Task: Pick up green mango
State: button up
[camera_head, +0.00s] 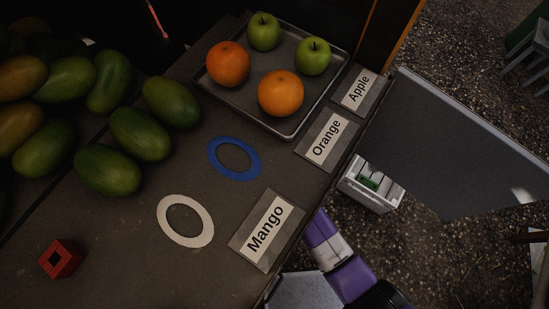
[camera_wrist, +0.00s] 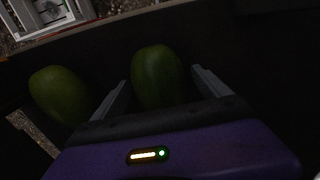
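Green mangoes (camera_head: 140,134) lie in a loose group on the left of the dark counter in the head view, with more mangoes piled behind them. In the wrist view, my gripper (camera_wrist: 160,75) is open, with one grey finger on each side of a green mango (camera_wrist: 158,72). Dark gaps show between the mango and both fingers. A second green mango (camera_wrist: 59,95) lies left of the left finger. The gripper's fingers do not show in the head view, so I cannot tell which mango there it faces.
A metal tray (camera_head: 293,131) holds two oranges (camera_head: 281,93) and two green apples (camera_head: 264,32). Mango, Orange and Apple signs (camera_head: 266,230) line the counter's right side. A blue ring (camera_head: 213,164), a white ring (camera_head: 165,221) and a red block (camera_head: 61,259) lie on the counter.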

jog(key=c, duration=0.9)
jog(key=shift+r, duration=0.15)
